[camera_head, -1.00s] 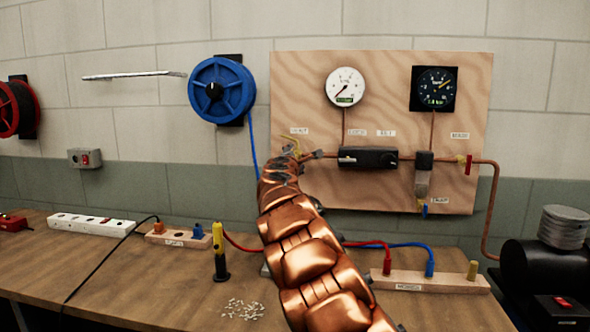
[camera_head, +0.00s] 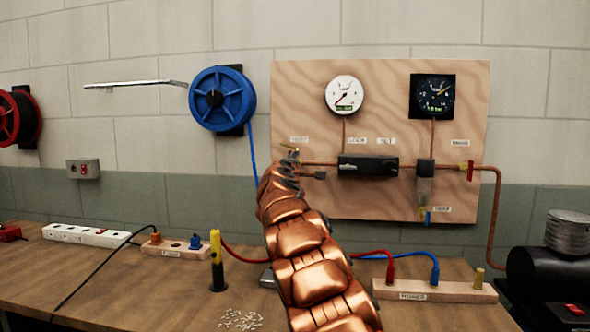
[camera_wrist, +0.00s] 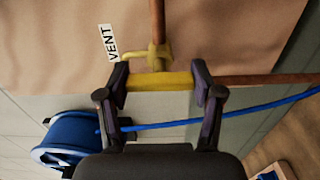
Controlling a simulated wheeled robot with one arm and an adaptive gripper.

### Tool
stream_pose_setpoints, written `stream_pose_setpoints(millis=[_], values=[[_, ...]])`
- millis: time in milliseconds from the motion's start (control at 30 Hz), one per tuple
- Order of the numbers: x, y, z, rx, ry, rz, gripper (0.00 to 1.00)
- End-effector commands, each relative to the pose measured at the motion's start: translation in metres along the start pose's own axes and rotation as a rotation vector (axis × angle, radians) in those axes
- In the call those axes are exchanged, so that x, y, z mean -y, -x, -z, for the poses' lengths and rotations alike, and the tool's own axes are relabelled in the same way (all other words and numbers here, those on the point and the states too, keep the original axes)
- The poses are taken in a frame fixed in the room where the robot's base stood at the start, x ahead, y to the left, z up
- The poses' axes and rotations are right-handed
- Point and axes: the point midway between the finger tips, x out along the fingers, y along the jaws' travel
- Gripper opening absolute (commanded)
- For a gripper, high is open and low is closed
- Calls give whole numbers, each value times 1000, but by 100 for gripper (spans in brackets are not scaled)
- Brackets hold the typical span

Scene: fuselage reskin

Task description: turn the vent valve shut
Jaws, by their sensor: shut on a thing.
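The vent valve (camera_wrist: 158,56) is a small brass fitting on a copper pipe, beside the VENT label (camera_wrist: 108,43) in the wrist view. Its yellow handle (camera_wrist: 160,81) lies crosswise between my fingertips. My gripper (camera_wrist: 160,88) is shut on this handle, one dark finger at each end. In the head view my gripper (camera_head: 300,165) is at the left end of the board's pipe, under the VENT label (camera_head: 299,139). My copper-coloured arm and the fingers hide most of the valve there.
The plywood board (camera_head: 300,90) carries a white gauge (camera_head: 344,94), a dark gauge (camera_head: 433,95), a black block (camera_head: 368,165), a red-handled valve (camera_head: 469,170) and a blue-handled valve (camera_head: 428,216). A blue reel (camera_head: 222,98) hangs left. The bench (camera_head: 130,275) holds power strips and leads.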

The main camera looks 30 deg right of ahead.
Motion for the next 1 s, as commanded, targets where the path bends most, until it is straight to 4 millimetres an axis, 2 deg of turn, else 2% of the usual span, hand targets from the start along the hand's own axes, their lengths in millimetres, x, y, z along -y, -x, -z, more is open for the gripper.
stream_pose_setpoints(millis=[300,333,533,1000], values=[[1,0,-1,1,-3,2,31],[1,0,-1,2,-3,2,69],[0,0,-1,1,-2,1,90],[0,3,0,0,0,0,92]])
